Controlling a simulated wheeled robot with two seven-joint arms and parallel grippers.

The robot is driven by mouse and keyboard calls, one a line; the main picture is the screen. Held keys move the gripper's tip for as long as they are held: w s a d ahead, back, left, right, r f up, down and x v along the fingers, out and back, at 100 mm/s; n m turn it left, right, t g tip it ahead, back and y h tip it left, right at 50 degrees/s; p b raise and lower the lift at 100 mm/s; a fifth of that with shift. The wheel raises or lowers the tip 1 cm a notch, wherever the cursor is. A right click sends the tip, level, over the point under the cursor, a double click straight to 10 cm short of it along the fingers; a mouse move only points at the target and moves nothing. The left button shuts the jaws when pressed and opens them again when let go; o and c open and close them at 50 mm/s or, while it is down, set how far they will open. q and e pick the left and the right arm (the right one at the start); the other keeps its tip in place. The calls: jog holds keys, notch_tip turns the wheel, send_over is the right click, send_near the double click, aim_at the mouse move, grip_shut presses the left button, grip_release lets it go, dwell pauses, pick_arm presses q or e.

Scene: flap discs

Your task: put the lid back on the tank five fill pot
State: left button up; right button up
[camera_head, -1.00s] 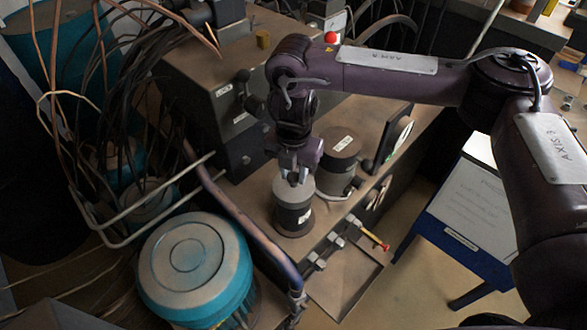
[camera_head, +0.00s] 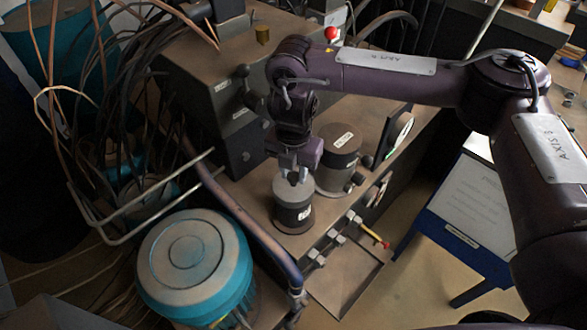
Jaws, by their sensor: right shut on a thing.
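The fill pot is a short dark cylinder (camera_head: 293,215) with a pale label, upright on the brown top of the machine bench. A pale grey round lid (camera_head: 282,190) covers its top, and I see no gap between lid and pot from this angle. My right gripper (camera_head: 294,179) points straight down from above and is shut on the middle of the lid. The exact contact is small and partly hidden by the fingers. The label on the pot is too small to read. My left gripper is not in view.
A larger dark labelled cylinder (camera_head: 337,165) stands close behind and right of the pot. A dial (camera_head: 399,136) stands beyond it. A teal drum (camera_head: 193,265) and a bent pipe (camera_head: 250,226) are at the left. Valves (camera_head: 336,238) line the front edge above a tray.

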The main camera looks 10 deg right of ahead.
jog(key=shift+f+b, duration=0.35)
jog(key=shift+f, duration=0.35)
jog(key=o, duration=1.6)
notch_tip(320, 180, up, 6)
jog(key=p, duration=0.6)
